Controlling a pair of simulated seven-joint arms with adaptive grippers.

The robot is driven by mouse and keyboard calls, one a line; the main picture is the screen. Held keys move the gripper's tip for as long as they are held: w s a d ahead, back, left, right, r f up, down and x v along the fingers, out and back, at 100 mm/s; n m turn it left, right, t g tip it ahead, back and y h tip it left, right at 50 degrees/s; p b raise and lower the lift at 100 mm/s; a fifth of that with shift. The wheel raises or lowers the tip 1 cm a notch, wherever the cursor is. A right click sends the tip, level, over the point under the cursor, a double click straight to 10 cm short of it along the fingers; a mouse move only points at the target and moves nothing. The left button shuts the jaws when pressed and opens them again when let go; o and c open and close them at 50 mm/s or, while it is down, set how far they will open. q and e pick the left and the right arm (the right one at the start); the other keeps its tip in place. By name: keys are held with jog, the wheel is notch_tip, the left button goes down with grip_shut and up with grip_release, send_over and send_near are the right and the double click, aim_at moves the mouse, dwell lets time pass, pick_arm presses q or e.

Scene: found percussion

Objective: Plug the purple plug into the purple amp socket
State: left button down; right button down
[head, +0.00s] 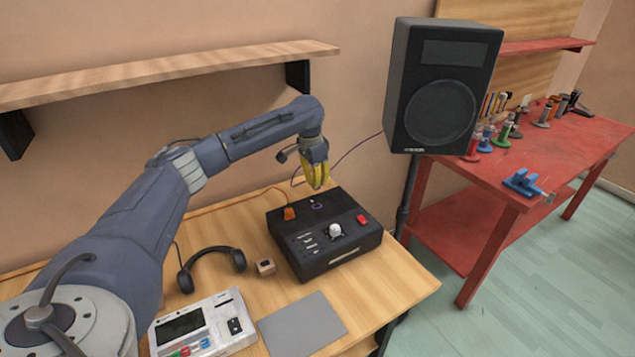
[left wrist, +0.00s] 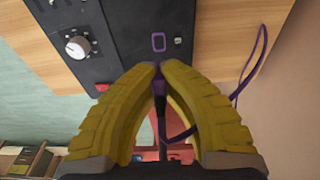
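The black amp (head: 325,262) stands on the wooden desk, with a purple-outlined socket (head: 317,205) on its top; the socket also shows as a purple rectangle in the left wrist view (left wrist: 158,41). My left gripper (head: 317,186) has yellow fingers and hangs just above the amp near this socket. In the left wrist view its fingertips close on the purple plug (left wrist: 160,87), mostly hidden between them. The plug looks apart from the socket. A purple cable (head: 347,154) runs from the speaker to behind the gripper. My right gripper is in neither view.
An orange plug (head: 289,213) sits at the amp's back left. A black speaker (head: 440,88) stands right of the gripper. A shelf (head: 170,72) is behind.

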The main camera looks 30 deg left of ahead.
aim_at(317, 202)
pick_arm(q)
jog(key=shift+f, duration=2.85)
jog(key=shift+f, duration=1.5)
jog(key=c, duration=1.5)
grip_release()
jog(key=shift+c, duration=0.2)
jog(key=shift+r, duration=0.15)
jog(key=r, duration=0.4)
jog(key=s+r, duration=0.1)
jog(key=r, duration=0.6)
jog(key=shift+s+a+r, duration=0.15)
jog(key=shift+a+r, duration=0.15)
jog(key=shift+r, duration=0.05)
